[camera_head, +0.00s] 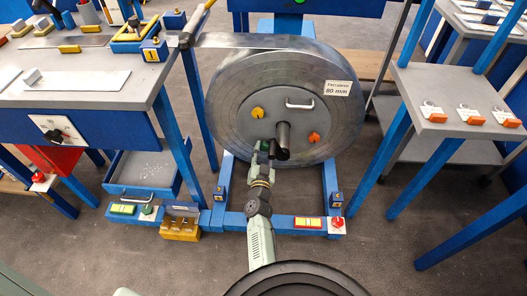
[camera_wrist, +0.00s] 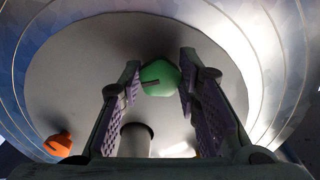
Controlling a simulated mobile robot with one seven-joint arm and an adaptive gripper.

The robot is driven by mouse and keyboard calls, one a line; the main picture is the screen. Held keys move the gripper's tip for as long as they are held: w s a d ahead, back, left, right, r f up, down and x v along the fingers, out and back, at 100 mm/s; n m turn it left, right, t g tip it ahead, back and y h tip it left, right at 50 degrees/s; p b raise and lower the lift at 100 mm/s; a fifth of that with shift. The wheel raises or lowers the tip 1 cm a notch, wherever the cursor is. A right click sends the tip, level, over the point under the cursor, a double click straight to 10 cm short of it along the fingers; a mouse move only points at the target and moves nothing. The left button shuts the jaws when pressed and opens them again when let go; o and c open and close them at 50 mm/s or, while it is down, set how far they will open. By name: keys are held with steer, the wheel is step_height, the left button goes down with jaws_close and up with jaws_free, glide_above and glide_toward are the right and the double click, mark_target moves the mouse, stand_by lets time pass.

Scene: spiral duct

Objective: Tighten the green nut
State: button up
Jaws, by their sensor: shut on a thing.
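The green nut (camera_wrist: 160,76) sits on the grey hub face of the large spiral duct reel. It has a dark slot or mark on it. My gripper (camera_wrist: 160,84) has its two purple-padded fingers on either side of the nut, shut on it. In the head view my gripper (camera_head: 267,150) is at the hub, just left of the central shaft (camera_head: 283,136), and hides the green nut. An orange nut (camera_head: 313,137) and a yellow nut (camera_head: 257,112) are also on the hub. The orange nut shows at lower left in the wrist view (camera_wrist: 58,143).
The reel (camera_head: 232,112) stands on a blue frame (camera_head: 226,172) with a handle (camera_head: 299,104) on its hub. A workbench (camera_head: 80,85) is at left, an open blue drawer (camera_head: 143,174) below it. A shelf (camera_head: 450,92) is at right. The grey floor between is clear.

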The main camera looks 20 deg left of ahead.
steer(key=m, duration=0.3)
steer(key=shift+a+m, duration=0.1)
steer(key=shift+m, duration=0.3)
steer(key=m, duration=0.3)
steer(key=shift+r+m, duration=0.1)
steer(key=shift+m, duration=0.2)
steer(key=m+b, duration=0.1)
steer(key=m, duration=0.3)
steer(key=shift+r, duration=0.1)
steer(key=shift+r+m, duration=0.1)
steer(key=shift+m, duration=1.8)
steer(key=o, duration=1.1)
steer(key=shift+o, duration=0.2)
